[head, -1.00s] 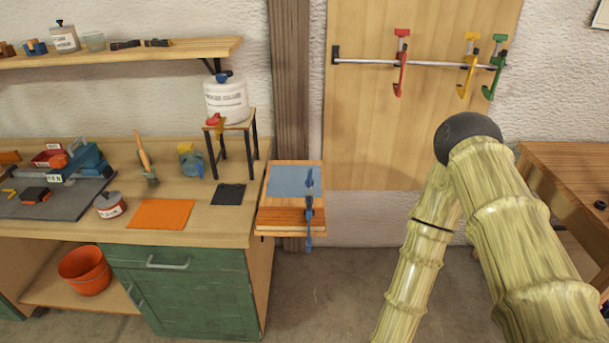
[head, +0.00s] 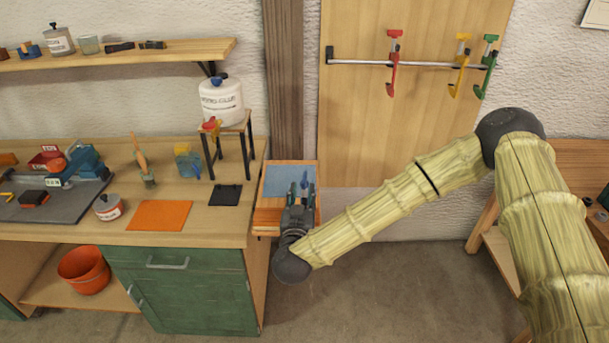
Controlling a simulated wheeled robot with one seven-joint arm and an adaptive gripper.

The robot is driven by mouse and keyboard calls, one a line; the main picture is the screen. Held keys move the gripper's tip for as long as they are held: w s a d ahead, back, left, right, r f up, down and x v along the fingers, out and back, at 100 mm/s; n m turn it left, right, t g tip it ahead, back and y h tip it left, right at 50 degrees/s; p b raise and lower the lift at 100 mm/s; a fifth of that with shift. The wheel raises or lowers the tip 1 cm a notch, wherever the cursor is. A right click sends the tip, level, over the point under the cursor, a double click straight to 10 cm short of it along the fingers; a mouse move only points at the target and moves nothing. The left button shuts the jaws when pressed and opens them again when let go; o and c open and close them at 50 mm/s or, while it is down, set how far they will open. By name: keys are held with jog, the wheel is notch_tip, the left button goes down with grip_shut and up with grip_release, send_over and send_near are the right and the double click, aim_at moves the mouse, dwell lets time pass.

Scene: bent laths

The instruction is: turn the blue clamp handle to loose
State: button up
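The blue clamp (head: 305,182) stands at the front edge of the small wooden shelf beside the workbench. Only its upper part shows; my gripper and wrist hide its lower part and the handle. My gripper (head: 298,194) is at the clamp, in front of the shelf, with its fingers pointing up and away. One dark finger with a green part shows just left of the blue clamp. I cannot tell whether the fingers touch the clamp or how far they are closed.
The small shelf (head: 268,218) carries a blue-grey sheet (head: 278,180). The green cabinet (head: 190,290) stands close to the left of my wrist. Red (head: 393,65), yellow (head: 460,68) and green (head: 487,68) clamps hang on a wall rail. A wooden table (head: 570,155) is at right.

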aim_at(304, 177)
jog(key=w+p, duration=0.1)
jog(key=w, duration=0.1)
jog(key=w+p, duration=0.1)
jog(key=w, duration=0.2)
jog(key=w+p, duration=0.1)
jog(key=w, duration=0.2)
jog(key=shift+d, duration=0.3)
grip_shut()
